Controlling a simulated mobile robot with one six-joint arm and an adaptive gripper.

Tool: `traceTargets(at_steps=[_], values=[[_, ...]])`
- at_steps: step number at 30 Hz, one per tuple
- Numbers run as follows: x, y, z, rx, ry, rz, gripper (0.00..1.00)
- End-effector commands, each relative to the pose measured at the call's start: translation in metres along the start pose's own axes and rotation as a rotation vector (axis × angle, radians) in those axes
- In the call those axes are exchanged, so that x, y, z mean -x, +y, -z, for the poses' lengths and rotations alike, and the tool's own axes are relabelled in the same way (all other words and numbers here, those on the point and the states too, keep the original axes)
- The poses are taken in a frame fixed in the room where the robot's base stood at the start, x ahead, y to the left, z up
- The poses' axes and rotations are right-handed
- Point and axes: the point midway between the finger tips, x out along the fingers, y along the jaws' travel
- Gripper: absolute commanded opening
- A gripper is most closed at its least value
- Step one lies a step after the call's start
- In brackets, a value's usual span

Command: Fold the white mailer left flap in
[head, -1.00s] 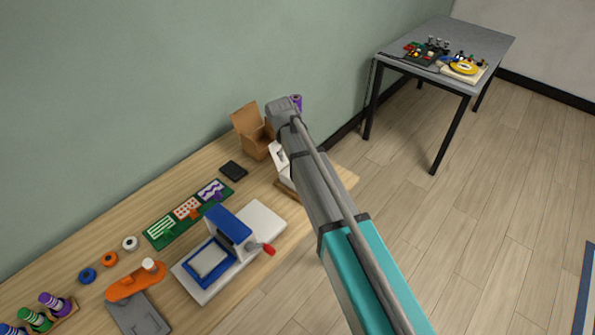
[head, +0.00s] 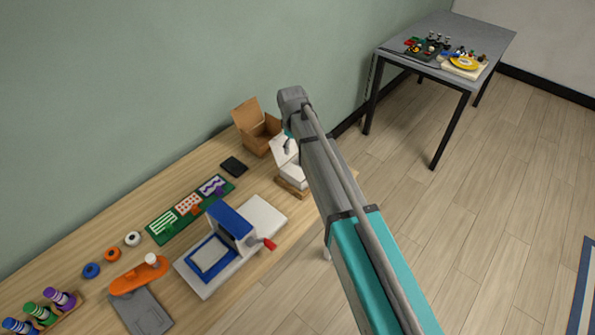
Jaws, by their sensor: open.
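The white mailer (head: 293,176) stands open near the right end of the wooden workbench, on a small wooden base (head: 291,190). A white panel stands up at its back left. My arm covers the mailer's right side, so I cannot make out each flap. A small grey and teal part of my gripper (head: 288,146) shows beside my arm, in front of or over the upright white panel. My gripper is open, and nothing shows in it. Most of it is hidden behind my arm, and I cannot tell whether it touches the mailer.
An open brown carton (head: 257,134) stands just behind the mailer. A black pad (head: 233,167), a blue and white press (head: 230,240) with a red handle and a green board (head: 164,226) lie to the left. A grey table (head: 440,45) stands far right, with clear floor between.

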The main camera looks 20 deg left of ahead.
Motion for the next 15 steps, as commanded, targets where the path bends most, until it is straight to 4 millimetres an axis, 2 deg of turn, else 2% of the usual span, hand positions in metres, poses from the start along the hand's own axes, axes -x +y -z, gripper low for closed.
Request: traceTargets(at_steps=[15], values=[[-0.036,0.000,0.000,-0.001,0.000,0.000,1.00]])
